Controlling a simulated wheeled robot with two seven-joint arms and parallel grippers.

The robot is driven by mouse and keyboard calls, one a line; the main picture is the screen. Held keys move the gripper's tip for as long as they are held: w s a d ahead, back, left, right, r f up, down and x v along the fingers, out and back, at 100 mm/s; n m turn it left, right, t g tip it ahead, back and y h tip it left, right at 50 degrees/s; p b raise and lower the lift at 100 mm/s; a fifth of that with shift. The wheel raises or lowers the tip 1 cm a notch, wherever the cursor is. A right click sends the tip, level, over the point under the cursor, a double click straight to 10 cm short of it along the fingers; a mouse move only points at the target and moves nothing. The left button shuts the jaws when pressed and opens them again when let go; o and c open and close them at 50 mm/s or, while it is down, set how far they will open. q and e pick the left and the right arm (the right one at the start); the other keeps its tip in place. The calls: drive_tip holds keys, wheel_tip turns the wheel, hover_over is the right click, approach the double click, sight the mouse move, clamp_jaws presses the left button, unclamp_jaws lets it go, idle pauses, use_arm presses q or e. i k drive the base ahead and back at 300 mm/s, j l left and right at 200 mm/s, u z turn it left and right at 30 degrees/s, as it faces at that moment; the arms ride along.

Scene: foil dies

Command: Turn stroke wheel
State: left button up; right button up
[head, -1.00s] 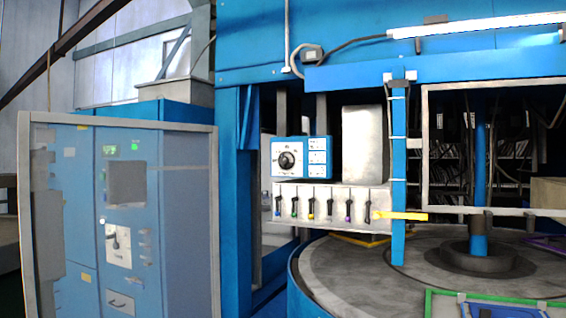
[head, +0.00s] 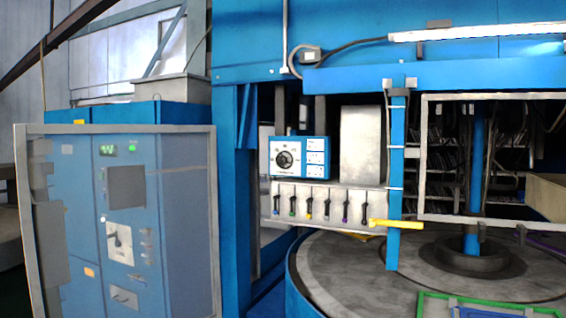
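A small control box (head: 300,157) with a white face and blue right part hangs on the blue machine. It carries a round black dial (head: 284,159) on a white scale, which may be the stroke wheel; its lettering is too small to read. Below it is a pale panel (head: 330,203) with a row of several small levers with coloured tips. A yellow handle (head: 396,223) sticks out to the right at the panel's lower right corner. Neither of my grippers shows in the head view.
A blue cabinet (head: 122,215) behind a framed clear guard stands at the left. A blue post (head: 396,180) stands right of the lever panel. A large round grey table (head: 350,270) with green and purple frames fills the lower right.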

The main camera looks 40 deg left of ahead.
sight(281, 160)
drive_tip(key=z, duration=4.5)
drive_tip(key=k+z, duration=0.2)
drive_tip(key=k+l+u, duration=0.1)
drive_tip(key=k+u, duration=0.25)
drive_tip(key=k, duration=0.15)
drive_tip(key=k+u, duration=0.35)
drive_tip(key=k, duration=0.15)
drive_tip(key=k+j+u, duration=0.15)
drive_tip(key=k+u, duration=0.2)
drive_tip(key=k, duration=0.15)
drive_tip(key=k+z, duration=0.1)
drive_tip(key=k, duration=0.9)
drive_tip(key=k+l, duration=0.2)
drive_tip(key=k, duration=0.85)
drive_tip(key=u, duration=2.85)
